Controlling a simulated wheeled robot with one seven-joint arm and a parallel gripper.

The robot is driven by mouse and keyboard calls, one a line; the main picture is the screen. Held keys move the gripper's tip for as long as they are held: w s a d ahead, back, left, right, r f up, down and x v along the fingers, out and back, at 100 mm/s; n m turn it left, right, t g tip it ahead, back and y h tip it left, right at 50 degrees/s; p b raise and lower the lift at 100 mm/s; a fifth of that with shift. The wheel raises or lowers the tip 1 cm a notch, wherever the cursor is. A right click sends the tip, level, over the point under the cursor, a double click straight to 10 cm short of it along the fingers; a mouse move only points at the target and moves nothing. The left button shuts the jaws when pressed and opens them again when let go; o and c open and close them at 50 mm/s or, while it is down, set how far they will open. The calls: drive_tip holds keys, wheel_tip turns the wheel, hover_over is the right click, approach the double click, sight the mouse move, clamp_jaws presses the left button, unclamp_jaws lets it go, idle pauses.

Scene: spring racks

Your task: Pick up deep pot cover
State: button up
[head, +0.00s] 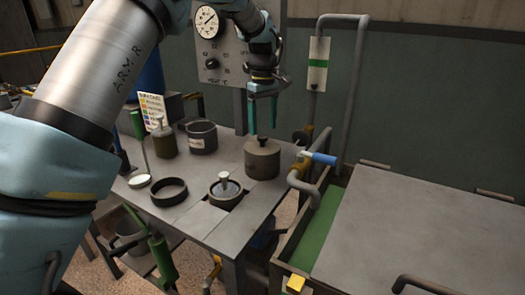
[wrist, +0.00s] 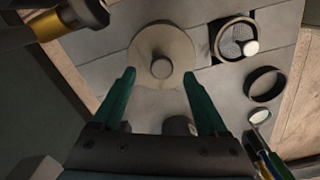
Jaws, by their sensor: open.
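The deep pot cover (head: 264,147) is a round, grey-brown lid with a small knob, on top of a squat pot (head: 262,165) near the right end of the grey bench. In the wrist view the cover (wrist: 145,45) is seen from above, its knob (wrist: 161,67) near the picture's middle. My gripper (head: 263,125) has two teal fingers pointing down, just above the cover. It is open and empty. In the wrist view the fingertips (wrist: 158,75) lie either side of the knob; whether they reach down to its height I cannot tell.
A round well with a strainer and pale knob (head: 224,187) is left of the pot. A black ring (head: 168,191), an open grey pot (head: 202,137) and a jar (head: 163,143) stand farther left. A pipe with a blue-handled valve (head: 318,157) is close on the right.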

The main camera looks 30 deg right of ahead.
sight(262, 136)
drive_tip(key=shift+a+f+p, duration=0.15)
drive_tip(key=shift+f+p, duration=0.2)
drive_tip(key=shift+f, duration=1.2)
clamp_jaws()
